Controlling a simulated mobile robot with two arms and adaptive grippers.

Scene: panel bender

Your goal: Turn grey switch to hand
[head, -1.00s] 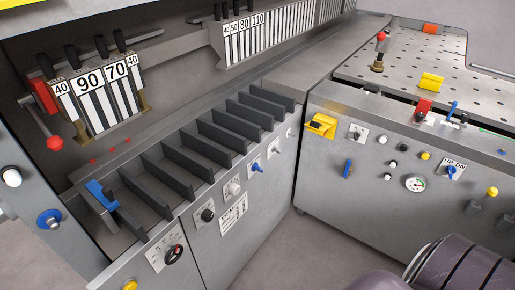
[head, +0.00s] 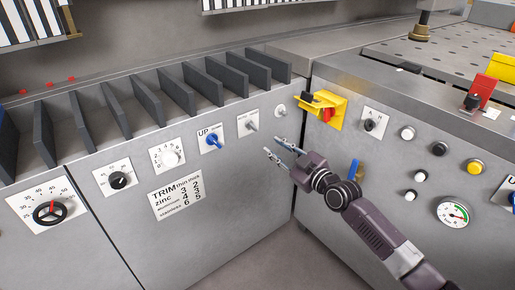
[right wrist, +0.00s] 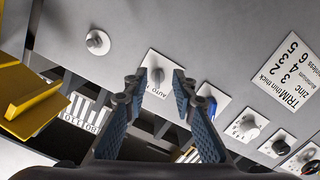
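The grey switch (head: 251,125) is a small knob on a white label plate on the front of the left machine panel, right of the blue UP switch (head: 212,138). In the right wrist view the grey switch (right wrist: 157,76) appears between my fingertips, with AUTO readable on its plate; the rest of the lettering is unclear. My right gripper (head: 274,149) is open and empty. It is below and right of the switch in the head view, apart from it. It also shows in the right wrist view (right wrist: 160,84). My left gripper is not in view.
A round grey knob (head: 280,110) is right of the switch. A yellow bracket with a red part (head: 324,110) projects from the right machine near my right gripper. A white knob (head: 170,158) and a black knob (head: 119,180) are farther left. Dark dividers (head: 146,99) stand above.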

